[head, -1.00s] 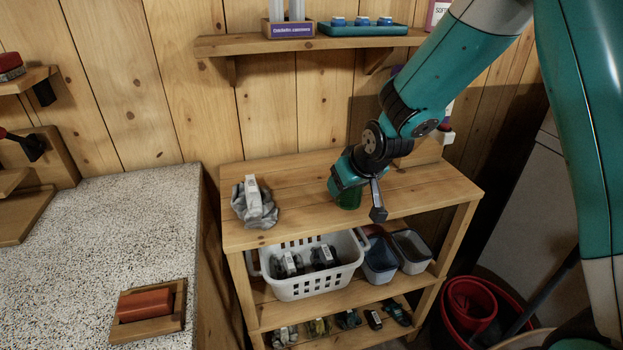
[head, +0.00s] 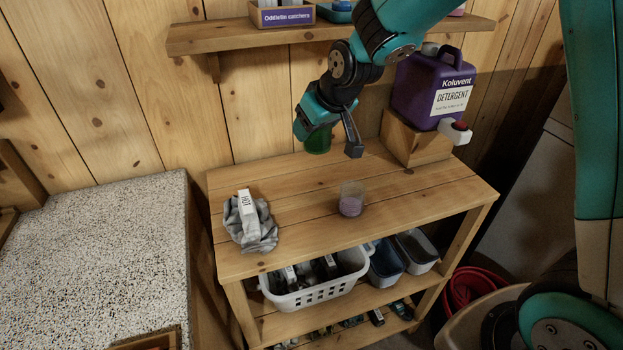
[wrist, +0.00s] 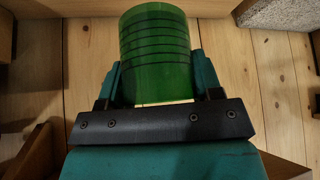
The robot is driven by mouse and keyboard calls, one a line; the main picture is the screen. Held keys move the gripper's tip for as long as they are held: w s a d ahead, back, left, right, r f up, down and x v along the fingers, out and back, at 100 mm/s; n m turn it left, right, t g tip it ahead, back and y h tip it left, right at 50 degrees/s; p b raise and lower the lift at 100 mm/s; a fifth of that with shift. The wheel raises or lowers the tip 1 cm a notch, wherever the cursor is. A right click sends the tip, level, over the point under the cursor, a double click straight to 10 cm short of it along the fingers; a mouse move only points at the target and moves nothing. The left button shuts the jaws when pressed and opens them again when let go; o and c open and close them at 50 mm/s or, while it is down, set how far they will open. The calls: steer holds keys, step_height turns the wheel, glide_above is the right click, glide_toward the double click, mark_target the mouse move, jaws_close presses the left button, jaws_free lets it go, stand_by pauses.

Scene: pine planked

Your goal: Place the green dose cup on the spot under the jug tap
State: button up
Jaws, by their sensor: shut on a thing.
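My gripper (head: 314,124) is shut on the green dose cup (head: 318,141) and holds it in the air above the back of the wooden shelf unit's top. In the wrist view the ringed, see-through green cup (wrist: 155,50) sits between the two fingers of my gripper (wrist: 157,80). The purple detergent jug (head: 420,88) stands on a wooden block to the right of my gripper. Its white tap (head: 455,132) with a red part points toward the front right. No marking under the tap can be made out.
A clear cup with a purplish tint (head: 351,200) stands on the unit's top (head: 300,192), left of the wooden block (head: 408,142). A grey cloth with a white-labelled item (head: 250,225) lies at the left. A wall shelf (head: 230,36) hangs above. The top's front right is bare.

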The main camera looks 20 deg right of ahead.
step_height(320, 180, down, 14)
steer(key=shift+f+p, duration=0.25)
steer(key=shift+p, duration=0.35)
steer(key=shift+f, duration=0.2)
steer(key=o, duration=0.9)
steer(key=shift+r, duration=0.15)
